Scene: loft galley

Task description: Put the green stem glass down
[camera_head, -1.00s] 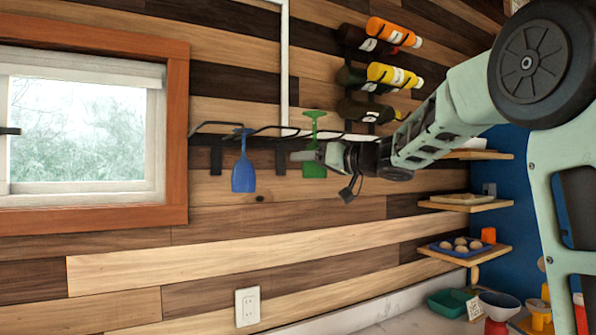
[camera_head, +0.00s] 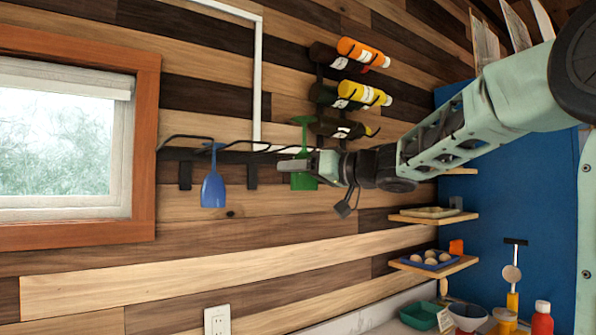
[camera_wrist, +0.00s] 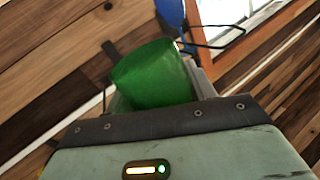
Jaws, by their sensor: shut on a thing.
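The green stem glass (camera_head: 304,182) hangs upside down at the wire rack (camera_head: 228,146) on the wood wall, its foot up and its bowl down. My gripper (camera_head: 300,166) is shut on it, reaching in from the right. In the wrist view the green bowl (camera_wrist: 152,76) fills the middle, between my fingers, which are largely hidden behind it. Whether the glass's foot still rests on the rack wires is too small to tell.
A blue stem glass (camera_head: 213,188) hangs on the rack to the left. Bottles (camera_head: 360,92) lie in a wall holder above my gripper. Wooden shelves (camera_head: 436,262) with a blue tray stand to the right. A window (camera_head: 66,140) is at the left.

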